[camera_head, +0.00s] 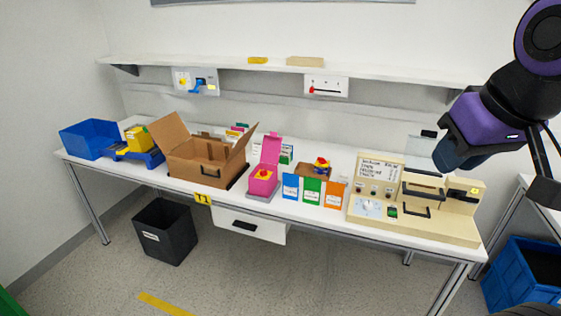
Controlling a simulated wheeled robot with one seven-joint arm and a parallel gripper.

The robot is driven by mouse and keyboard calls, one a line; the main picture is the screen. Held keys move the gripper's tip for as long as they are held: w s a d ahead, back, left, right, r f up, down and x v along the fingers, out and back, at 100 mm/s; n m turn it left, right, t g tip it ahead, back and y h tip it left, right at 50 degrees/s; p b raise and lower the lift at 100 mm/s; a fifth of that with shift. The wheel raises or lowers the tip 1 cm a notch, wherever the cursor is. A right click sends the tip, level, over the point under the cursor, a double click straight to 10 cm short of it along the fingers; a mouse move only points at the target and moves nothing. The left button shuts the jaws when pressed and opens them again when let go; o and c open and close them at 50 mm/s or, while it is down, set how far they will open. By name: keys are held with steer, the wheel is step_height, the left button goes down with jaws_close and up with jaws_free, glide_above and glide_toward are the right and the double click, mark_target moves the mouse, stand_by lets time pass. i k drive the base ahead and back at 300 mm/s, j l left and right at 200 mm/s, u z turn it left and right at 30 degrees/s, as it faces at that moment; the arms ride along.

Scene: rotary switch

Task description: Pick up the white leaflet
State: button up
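I cannot clearly pick out a single white leaflet. Small upright cards with white faces stand behind the open cardboard box (205,172), and another group of cards (287,153) stands behind the pink box (263,180). A blue holder (290,187), a green holder (312,191) and an orange holder (334,195), each with a white label, stand in a row near the table's front edge. My arm, purple and dark, hangs at the upper right over the beige machine's end.
The white table (325,221) also carries a blue bin (86,139) at the left and a beige machine (440,229) at the right. A shelf (220,64) runs above. A black bin (164,231) stands on the floor, and blue crates (515,275) stand at the right.

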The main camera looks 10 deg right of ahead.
mark_target(285, 153)
steer(key=i+j+z, duration=0.25)
steer(key=i+j, duration=0.3)
steer(key=i+j+z, duration=0.25)
steer(key=i+j, duration=0.2)
steer(key=j, duration=0.15)
steer(key=i+j+z, duration=0.25)
steer(key=i+j, duration=0.15)
steer(key=j, duration=0.35)
steer(key=i+j+z, duration=0.15)
steer(key=j, duration=0.2)
steer(key=i+j+z, duration=0.1)
steer(key=i+j, duration=0.15)
steer(key=j, duration=0.15)
